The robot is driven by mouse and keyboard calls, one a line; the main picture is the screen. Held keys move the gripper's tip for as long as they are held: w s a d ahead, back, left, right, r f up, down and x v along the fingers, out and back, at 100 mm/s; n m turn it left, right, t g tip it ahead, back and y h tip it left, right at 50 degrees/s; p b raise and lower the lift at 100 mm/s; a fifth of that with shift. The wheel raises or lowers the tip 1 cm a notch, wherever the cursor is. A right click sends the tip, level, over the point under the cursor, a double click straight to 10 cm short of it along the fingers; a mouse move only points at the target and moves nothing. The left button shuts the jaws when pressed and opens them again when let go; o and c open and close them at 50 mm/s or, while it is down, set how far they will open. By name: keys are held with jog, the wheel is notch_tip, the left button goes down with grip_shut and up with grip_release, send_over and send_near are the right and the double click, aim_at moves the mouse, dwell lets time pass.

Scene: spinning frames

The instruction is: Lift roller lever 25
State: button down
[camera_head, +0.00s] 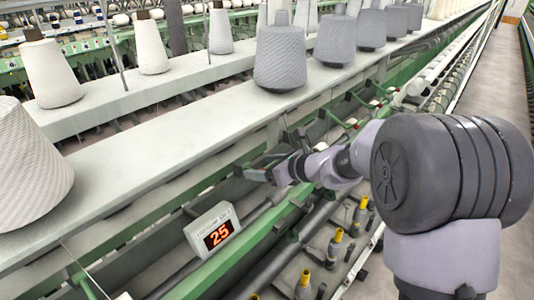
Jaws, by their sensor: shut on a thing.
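A white display box (212,232) with red digits 25 sits on the green rail at lower centre. My gripper (250,172) is above and to the right of the box, at the machine's front edge just below the long pale shelf. Its jaws are shut on a dark lever-like part, taken as roller lever 25. The jaws and my wrist hide most of this lever, so its exact tilt cannot be made out.
Large grey yarn cones (280,58) stand on the pale shelf (130,150); white cones (50,75) stand behind. Yellow-topped spindles (335,243) rise below my arm. Other dark levers line the rail beyond my wrist. An aisle (487,75) lies at right.

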jog(key=shift+w+a+r+p, duration=0.4)
jog(key=shift+a+r, duration=0.1)
jog(key=shift+r, duration=0.2)
jog(key=shift+w+a+r+p, duration=0.35)
jog(key=shift+a+r, duration=0.1)
jog(key=shift+r, duration=0.2)
jog(key=c, duration=0.6)
grip_release()
jog(key=o, duration=0.4)
jog(key=shift+a+f, duration=0.1)
jog(key=b+v, duration=0.1)
jog(key=v, duration=1.6)
jog(key=shift+r, duration=0.25)
